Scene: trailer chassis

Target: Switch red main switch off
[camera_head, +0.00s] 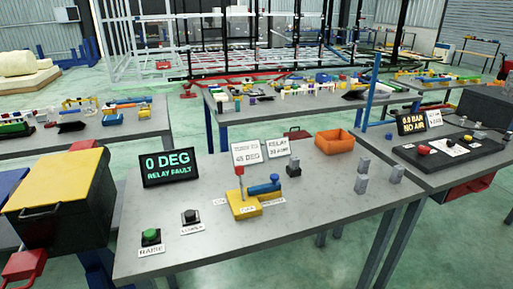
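On the near grey table (300,222) stands a yellow block (245,209) with a thin upright red-topped lever (240,183) and a blue handle (264,187) at its right. Small white labels lie around it, too small to read surely. On the table at right, a black panel (470,155) carries a red knob (424,149). I cannot tell which red part is the main switch, nor its position. A dark display (169,167) reads "0 DEG RELAY FAULT". My gripper is not in view.
A green button (151,236) labelled RAISE and a black button (190,217) labelled LOWER sit at front left. White cards, an orange bin (334,141) and several grey blocks stand behind and right. A yellow-lidded black box (62,195) is at left. The front right tabletop is clear.

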